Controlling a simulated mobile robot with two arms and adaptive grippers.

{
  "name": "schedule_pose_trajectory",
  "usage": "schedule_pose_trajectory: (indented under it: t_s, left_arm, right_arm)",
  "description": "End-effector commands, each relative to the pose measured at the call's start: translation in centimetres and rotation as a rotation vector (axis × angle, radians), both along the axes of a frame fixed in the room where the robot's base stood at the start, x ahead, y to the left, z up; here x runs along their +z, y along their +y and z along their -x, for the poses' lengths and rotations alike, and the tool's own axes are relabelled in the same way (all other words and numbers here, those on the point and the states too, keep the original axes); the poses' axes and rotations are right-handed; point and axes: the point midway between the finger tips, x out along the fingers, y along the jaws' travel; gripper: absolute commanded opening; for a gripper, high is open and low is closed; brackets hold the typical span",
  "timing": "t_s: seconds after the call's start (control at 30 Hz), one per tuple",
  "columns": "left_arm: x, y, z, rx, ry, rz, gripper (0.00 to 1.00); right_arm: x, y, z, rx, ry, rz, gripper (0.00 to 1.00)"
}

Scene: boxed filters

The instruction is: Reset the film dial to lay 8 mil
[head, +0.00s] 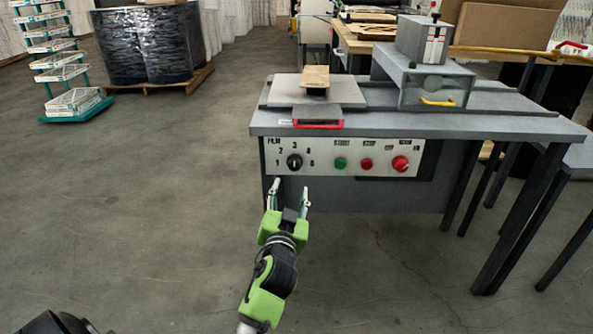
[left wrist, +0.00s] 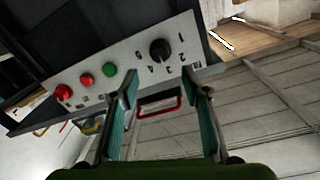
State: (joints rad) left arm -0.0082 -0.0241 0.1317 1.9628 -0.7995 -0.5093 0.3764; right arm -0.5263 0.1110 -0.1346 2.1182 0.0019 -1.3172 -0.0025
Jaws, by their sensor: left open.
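The film dial (head: 294,162) is a round black knob at the left end of the white control panel (head: 350,147), with small numbers around it. Its light pointer mark seems to point roughly upward, but it is too small to read surely. The dial also shows in the left wrist view (left wrist: 160,50), turned upside down. My left gripper (head: 289,189) is open and empty just below and in front of the dial, fingers pointing up toward the panel. In the left wrist view, my left gripper's fingers (left wrist: 167,88) are apart, not touching the dial. My right gripper is out of view.
A green button (head: 340,163), a red button (head: 366,164) and a larger red knob (head: 400,163) sit right of the dial. Above are the grey machine table (head: 480,125) and a red handle (head: 318,124).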

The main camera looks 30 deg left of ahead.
Motion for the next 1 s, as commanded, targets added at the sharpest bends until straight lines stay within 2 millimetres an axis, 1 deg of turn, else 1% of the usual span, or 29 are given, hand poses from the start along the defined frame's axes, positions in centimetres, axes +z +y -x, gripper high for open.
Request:
schedule_pose_trajectory:
  t_s: [0.03,0.3,0.5,0.7,0.97,1.0]
  left_arm:
    - [0.1,0.6,-1.0,0.000,-0.002,-0.002,0.42]
    - [0.0,3.3,-6.2,0.001,0.000,-0.002,0.42]
    - [-0.1,4.7,-8.8,0.001,0.001,-0.002,0.42]
    - [-0.1,5.3,-9.9,-0.001,0.000,0.000,0.42]
    - [0.0,5.3,-10.0,-0.001,0.000,0.000,0.42]
    - [0.0,5.3,-10.0,-0.001,0.000,0.000,0.35]
  right_arm:
    - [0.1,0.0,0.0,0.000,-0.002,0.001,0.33]
    - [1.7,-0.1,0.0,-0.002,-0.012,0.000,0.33]
    - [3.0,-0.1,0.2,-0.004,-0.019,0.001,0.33]
    - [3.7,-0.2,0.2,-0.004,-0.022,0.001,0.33]
    - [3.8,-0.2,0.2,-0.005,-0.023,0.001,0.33]
    - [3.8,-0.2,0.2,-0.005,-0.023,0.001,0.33]
